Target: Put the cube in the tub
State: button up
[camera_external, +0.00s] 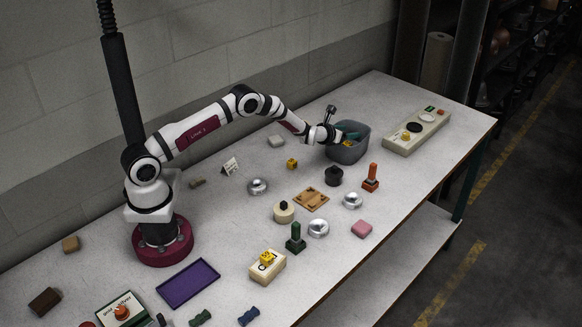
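The grey tub (349,155) stands toward the far right part of the table. A teal item (352,135) and a small yellow item (347,143) show inside its opening; I cannot tell their exact shapes. A small yellow cube (292,164) sits on the bare table to the left of the tub. Another yellow block (267,257) with dark marks rests on a cream box nearer the front. My gripper (338,136) is at the tub's left rim, reaching over its opening. Its fingers are too small and dark to tell whether they are open or hold anything.
A cream control panel (416,131) lies right of the tub. A black knobbed pot (334,176), an orange stamp (371,178), silver domes (352,200) and a wooden plate (311,199) stand in front. A purple tray (188,284) lies near my base. The back wall bounds the table.

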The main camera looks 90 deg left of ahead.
aim_at(347, 143)
dwell(0.4)
notch_tip(347, 143, up, 7)
dwell(0.4)
